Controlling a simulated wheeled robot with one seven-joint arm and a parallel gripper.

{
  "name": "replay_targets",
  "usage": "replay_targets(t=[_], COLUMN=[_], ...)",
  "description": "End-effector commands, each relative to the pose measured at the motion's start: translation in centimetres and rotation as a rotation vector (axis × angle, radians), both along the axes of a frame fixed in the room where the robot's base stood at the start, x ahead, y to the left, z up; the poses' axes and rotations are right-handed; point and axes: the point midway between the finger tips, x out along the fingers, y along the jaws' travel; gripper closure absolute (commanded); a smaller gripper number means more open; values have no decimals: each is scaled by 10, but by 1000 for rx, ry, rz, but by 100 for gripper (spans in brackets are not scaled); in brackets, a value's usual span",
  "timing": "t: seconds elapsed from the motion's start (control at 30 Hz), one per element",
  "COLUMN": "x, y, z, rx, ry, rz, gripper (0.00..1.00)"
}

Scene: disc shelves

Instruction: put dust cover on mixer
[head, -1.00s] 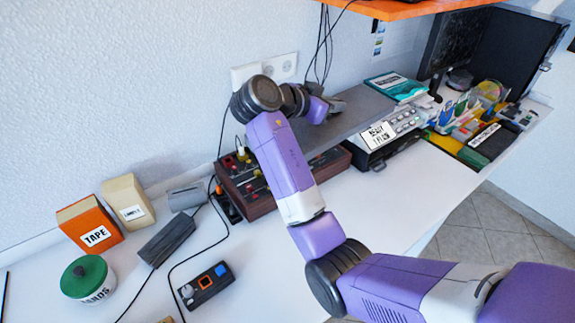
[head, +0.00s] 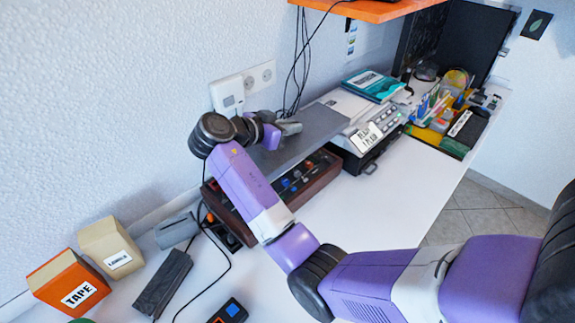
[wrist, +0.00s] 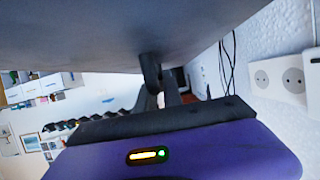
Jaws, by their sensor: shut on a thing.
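The dust cover (head: 318,131) is a flat grey panel held above the back part of the mixer. The mixer (head: 322,174) is a dark box with reddish-brown sides and coloured knobs; its front strip shows, and my arm and the cover hide much of the rest. My gripper (head: 287,127) is shut on the cover near its wall-side edge. In the wrist view the cover's grey face (wrist: 150,35) fills the top, with the dark fingers (wrist: 152,75) against it. Whether the cover touches the mixer I cannot tell.
A labelled device (head: 372,135) with a book on top stands right of the mixer. A wall socket (head: 228,94) and hanging cables (head: 302,60) are close behind my gripper. A tape box (head: 68,283) stands at the left.

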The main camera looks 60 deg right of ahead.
Motion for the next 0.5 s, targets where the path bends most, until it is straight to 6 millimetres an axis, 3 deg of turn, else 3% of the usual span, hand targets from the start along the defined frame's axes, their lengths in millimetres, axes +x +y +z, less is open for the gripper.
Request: replay_targets(t=[0.3,0.5], x=[0,1], y=[0,0], z=[-73,-92], rx=[0,-1], ry=[4,0], rz=[1,2], gripper=[100,100])
